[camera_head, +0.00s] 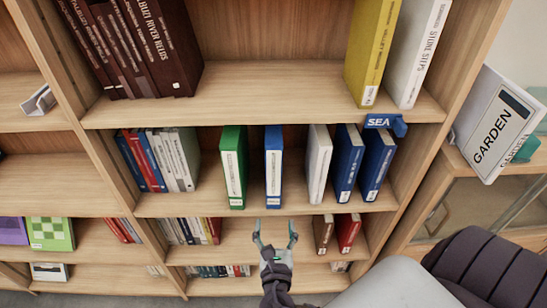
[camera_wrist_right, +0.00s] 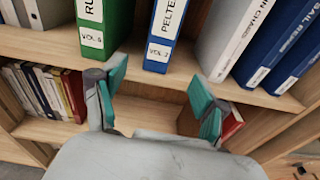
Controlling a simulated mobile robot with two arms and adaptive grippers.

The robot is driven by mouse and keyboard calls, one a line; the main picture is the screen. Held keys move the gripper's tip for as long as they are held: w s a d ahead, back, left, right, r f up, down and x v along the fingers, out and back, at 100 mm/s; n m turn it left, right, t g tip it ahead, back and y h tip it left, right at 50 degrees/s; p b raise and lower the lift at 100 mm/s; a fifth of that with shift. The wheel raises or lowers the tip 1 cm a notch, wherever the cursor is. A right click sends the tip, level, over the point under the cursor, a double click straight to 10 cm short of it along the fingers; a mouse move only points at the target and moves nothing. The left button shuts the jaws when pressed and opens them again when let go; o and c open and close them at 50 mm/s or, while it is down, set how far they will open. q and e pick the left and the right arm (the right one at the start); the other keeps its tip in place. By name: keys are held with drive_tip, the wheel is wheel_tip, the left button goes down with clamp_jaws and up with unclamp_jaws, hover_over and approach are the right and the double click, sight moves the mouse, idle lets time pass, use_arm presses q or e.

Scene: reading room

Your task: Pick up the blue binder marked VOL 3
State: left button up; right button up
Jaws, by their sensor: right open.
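A blue binder (camera_head: 273,166) with a white spine label stands upright on the middle shelf, with gaps on both sides. In the right wrist view the blue binder (camera_wrist_right: 163,32) carries a lower tag that starts with VOL; I cannot read its number surely. My right gripper (camera_head: 275,238) is open and empty, in front of and below this binder, apart from it. In the right wrist view its fingers (camera_wrist_right: 158,88) are spread below the binder's lower end. Two more blue volumes (camera_head: 347,165) stand further right; their tags are too small to read. My left gripper is not in view.
A green binder (camera_head: 233,166) stands left of the blue one, and a white binder (camera_head: 318,163) right of it. A blue SEA sign (camera_head: 385,123) sits at the shelf above (camera_head: 270,92). A GARDEN book (camera_head: 497,123) stands on a cabinet at right. The shelf below has an open middle.

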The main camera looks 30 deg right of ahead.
sight(274, 190)
drive_tip(key=shift+t+h, duration=0.4)
drive_tip(key=w+d+r, duration=0.1)
drive_tip(key=w, duration=0.1)
drive_tip(key=w+d+r, duration=0.1)
drive_tip(key=w+d, duration=0.1)
drive_tip(key=w+d+r, duration=0.1)
drive_tip(key=w, duration=0.1)
drive_tip(key=shift+w+d+r+p, duration=0.2)
drive_tip(key=shift+w+r+p, duration=0.1)
drive_tip(key=shift+w+p, duration=0.1)
drive_tip(key=shift+w+d, duration=0.25)
drive_tip(key=shift+w, duration=0.2)
drive_tip(key=x, duration=0.3)
drive_tip(key=shift+w+d+r+p, duration=0.1)
drive_tip(key=shift+w+r+p, duration=0.05)
drive_tip(key=shift+w+p, duration=0.15)
drive_tip(key=shift+w+d, duration=0.3)
drive_tip(key=shift+w, duration=0.15)
clamp_jaws()
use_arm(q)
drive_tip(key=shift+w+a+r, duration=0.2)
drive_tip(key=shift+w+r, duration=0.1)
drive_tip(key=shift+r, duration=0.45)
